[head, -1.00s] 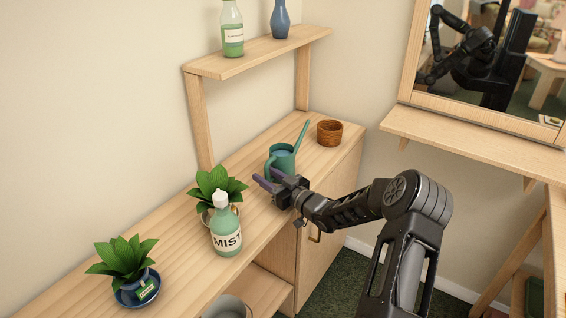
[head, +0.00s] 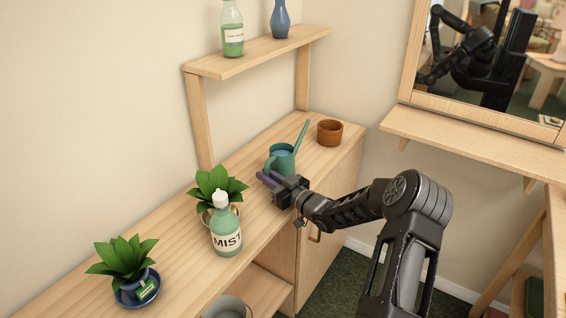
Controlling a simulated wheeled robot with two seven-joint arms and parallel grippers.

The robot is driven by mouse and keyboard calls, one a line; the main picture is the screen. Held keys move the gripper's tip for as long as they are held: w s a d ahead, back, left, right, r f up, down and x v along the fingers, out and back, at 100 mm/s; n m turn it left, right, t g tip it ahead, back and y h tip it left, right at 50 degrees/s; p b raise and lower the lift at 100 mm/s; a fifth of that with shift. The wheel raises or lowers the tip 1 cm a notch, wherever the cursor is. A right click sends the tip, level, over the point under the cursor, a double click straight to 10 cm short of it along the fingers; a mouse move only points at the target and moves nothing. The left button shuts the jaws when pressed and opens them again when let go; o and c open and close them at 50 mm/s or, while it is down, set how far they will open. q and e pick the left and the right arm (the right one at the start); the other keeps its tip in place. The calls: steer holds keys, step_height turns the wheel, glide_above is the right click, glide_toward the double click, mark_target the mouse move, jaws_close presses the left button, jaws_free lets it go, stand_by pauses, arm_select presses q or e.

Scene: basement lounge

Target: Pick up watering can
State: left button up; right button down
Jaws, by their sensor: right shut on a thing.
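The green watering can (head: 283,155) stands upright on the wooden counter (head: 184,236), with its long spout pointing up and to the right. My right gripper (head: 267,178) is at the can's near left side, where the can's handle is. My left gripper is not in view.
A green MIST bottle (head: 226,232) and a potted plant (head: 215,184) stand left of my gripper. Another plant in a blue pot (head: 128,268) is farther left. A brown pot (head: 330,133) stands behind the can. A shelf (head: 255,54) with bottles is above.

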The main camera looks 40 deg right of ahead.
mark_target(266, 162)
steer(key=shift+r, duration=0.2)
stand_by(0.7)
step_height(266, 162, up, 10)
steer(key=shift+f, duration=0.1)
stand_by(0.4)
stand_by(0.3)
steer(key=c, duration=1.9)
jaws_free()
steer(key=shift+c, duration=0.2)
jaws_close()
